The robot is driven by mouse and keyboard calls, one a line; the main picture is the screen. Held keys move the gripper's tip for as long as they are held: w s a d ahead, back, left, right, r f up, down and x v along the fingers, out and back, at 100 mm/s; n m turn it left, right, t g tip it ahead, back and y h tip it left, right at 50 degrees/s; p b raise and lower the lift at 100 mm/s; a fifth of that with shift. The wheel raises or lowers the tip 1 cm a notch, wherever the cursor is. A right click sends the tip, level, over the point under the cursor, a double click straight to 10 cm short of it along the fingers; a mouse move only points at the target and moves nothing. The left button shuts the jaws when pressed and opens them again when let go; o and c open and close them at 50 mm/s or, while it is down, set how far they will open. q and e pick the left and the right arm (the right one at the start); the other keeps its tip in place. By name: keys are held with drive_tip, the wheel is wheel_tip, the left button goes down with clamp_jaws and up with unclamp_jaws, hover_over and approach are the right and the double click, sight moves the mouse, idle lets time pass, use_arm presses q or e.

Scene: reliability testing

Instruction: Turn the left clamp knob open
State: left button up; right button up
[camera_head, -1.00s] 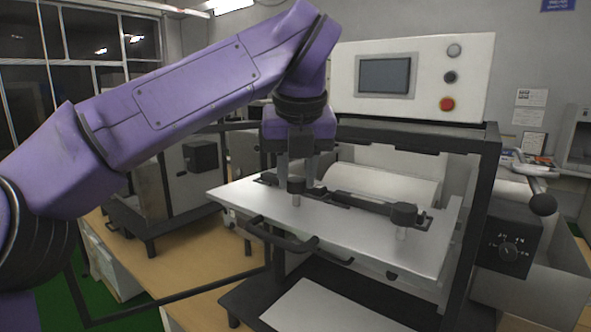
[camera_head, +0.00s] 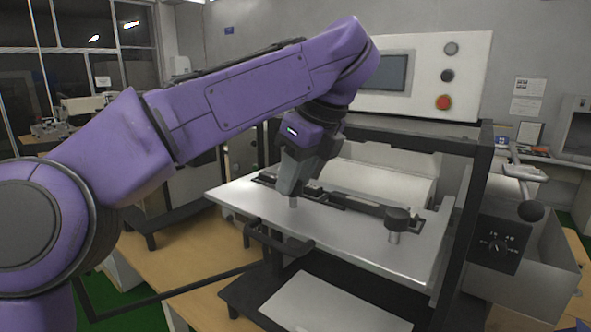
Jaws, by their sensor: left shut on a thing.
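My left gripper (camera_head: 291,190) points down over the left part of the metal plate (camera_head: 350,240). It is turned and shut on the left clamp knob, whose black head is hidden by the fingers. A short pale post (camera_head: 293,203) shows just under the fingertips. The right clamp knob (camera_head: 397,215), black and round on a pale post, stands free at the right end of the dark clamp bar (camera_head: 345,201). My right gripper is not in view.
A black handle (camera_head: 278,240) sticks out from the plate's front edge. The machine's dark frame (camera_head: 472,220) rises at the right, with a control panel (camera_head: 420,75) above. A white roller (camera_head: 380,185) lies behind the bar. A ball-ended lever (camera_head: 530,209) is at the far right.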

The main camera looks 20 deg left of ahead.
use_arm(q)
drive_tip(key=shift+n, duration=0.4)
drive_tip(key=o, duration=1)
drive_tip(key=shift+o, duration=0.2)
drive_tip(key=p+v, duration=0.6)
drive_tip(key=v, duration=0.4)
drive_tip(key=shift+r+p, duration=0.25)
drive_tip(key=shift+p, duration=0.05)
drive_tip(key=shift+w+d, duration=0.1)
